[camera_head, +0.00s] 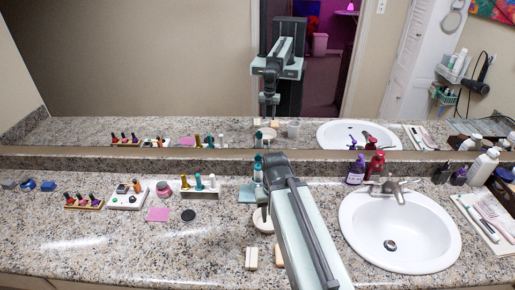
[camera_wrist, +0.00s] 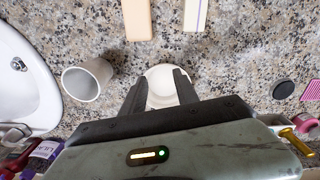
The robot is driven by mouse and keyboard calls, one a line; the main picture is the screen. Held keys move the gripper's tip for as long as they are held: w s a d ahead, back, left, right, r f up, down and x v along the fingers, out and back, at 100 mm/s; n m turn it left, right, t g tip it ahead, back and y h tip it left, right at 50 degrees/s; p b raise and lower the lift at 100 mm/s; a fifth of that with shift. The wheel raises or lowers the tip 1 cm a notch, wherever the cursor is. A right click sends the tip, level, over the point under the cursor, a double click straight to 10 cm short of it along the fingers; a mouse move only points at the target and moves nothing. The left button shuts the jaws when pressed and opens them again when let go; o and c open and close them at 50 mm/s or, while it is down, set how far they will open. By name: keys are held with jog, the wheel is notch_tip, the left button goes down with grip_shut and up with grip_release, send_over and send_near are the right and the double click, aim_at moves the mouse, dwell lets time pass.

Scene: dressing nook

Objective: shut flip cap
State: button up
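A round white item (camera_wrist: 163,75) lies on the counter between my gripper's fingertips in the wrist view. It partly shows beside my arm in the head view (camera_head: 261,225). It may be the piece with the flip cap, but I cannot make out a cap or hinge. My gripper (camera_wrist: 160,78) is open, its two dark fingers apart on either side of the white item. Contact cannot be told. In the head view my gripper (camera_head: 263,212) is over the item and covers part of it. A teal bottle (camera_head: 258,172) stands behind, partly hidden by my arm.
A grey cup (camera_wrist: 85,80) stands close beside the white item. A peach bar (camera_wrist: 137,18) and a whitish block (camera_wrist: 195,14) lie nearby. The sink (camera_head: 400,245) is at right, with bottles behind it. A dark disc (camera_head: 188,214) and nail-polish rack (camera_head: 84,202) are at left.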

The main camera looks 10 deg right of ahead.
aim_at(258, 157)
jog(key=w+r+m+p, duration=0.1)
jog(key=w+r+p, duration=0.7)
jog(key=w, duration=0.5)
jog(key=w+r+m+p, duration=0.1)
jog(key=w+r+p, duration=0.8)
jog(key=w, duration=0.5)
jog(key=f+b, duration=0.2)
jog(key=b, duration=0.1)
jog(key=f+b, duration=0.2)
jog(key=f, duration=0.1)
jog(key=f+b, duration=0.3)
jog(key=shift+s+d+f+b, duration=0.2)
jog(key=shift+s+b, duration=0.15)
jog(key=shift+r, duration=0.1)
